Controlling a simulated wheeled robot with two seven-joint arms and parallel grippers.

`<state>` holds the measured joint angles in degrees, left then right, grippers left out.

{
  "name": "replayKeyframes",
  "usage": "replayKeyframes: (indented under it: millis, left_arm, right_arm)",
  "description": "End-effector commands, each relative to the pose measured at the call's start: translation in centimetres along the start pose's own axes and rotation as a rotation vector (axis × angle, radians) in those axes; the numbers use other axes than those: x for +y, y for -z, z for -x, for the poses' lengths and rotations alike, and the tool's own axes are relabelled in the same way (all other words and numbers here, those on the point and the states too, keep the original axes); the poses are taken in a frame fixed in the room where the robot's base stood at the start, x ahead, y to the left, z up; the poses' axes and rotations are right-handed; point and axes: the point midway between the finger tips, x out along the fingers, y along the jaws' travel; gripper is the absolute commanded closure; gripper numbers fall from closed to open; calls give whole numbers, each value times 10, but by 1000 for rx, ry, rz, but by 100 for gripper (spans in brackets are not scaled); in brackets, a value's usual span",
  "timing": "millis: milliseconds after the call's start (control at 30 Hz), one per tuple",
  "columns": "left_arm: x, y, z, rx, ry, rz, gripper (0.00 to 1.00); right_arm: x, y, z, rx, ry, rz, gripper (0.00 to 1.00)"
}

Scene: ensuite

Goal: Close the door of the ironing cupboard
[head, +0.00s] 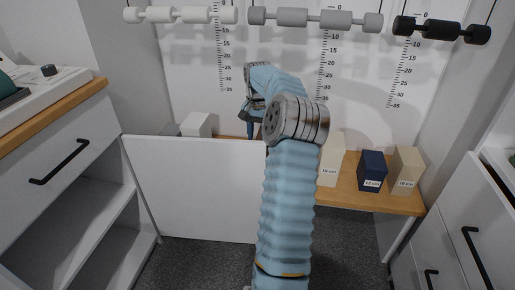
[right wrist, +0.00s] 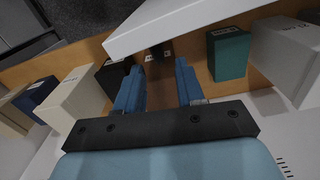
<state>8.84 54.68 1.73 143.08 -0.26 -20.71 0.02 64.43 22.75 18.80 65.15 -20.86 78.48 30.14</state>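A white upright panel (head: 195,190), which looks like the cupboard door, stands in front of the low wooden shelf in the head view. I cannot tell where its hinge is; my right arm hides its right end. My right gripper (head: 250,131) is beyond the panel's top edge, partly hidden by my own arm. In the right wrist view its two blue fingers (right wrist: 158,88) are spread apart with nothing between them. The white panel (right wrist: 172,22) passes just ahead of the fingertips there; I cannot tell whether they touch it. My left gripper is out of view.
Several labelled blocks, including a dark blue one (head: 372,171) and a teal one (right wrist: 229,54), stand on the wooden shelf (head: 350,196). White drawers (head: 470,235) are at right, and a cabinet with open shelves (head: 60,160) at left. Rollers hang above.

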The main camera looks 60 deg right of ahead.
Motion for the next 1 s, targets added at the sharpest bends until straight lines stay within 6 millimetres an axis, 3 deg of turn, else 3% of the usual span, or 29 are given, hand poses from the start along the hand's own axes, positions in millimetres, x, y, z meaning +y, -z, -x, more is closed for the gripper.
replayKeyframes:
  millis: [100,300,667,900,1000]
  left_arm:
    - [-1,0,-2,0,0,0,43]
    - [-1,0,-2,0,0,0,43]
    - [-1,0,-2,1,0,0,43]
    - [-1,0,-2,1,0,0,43]
    - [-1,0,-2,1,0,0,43]
  right_arm:
    - [1,0,-26,-3,-2,-1,62]
    - [0,0,-50,-1,-1,0,62]
    - [0,0,-56,0,0,0,62]
    - [0,0,-56,0,1,0,97]
    - [-1,0,-56,0,1,1,100]
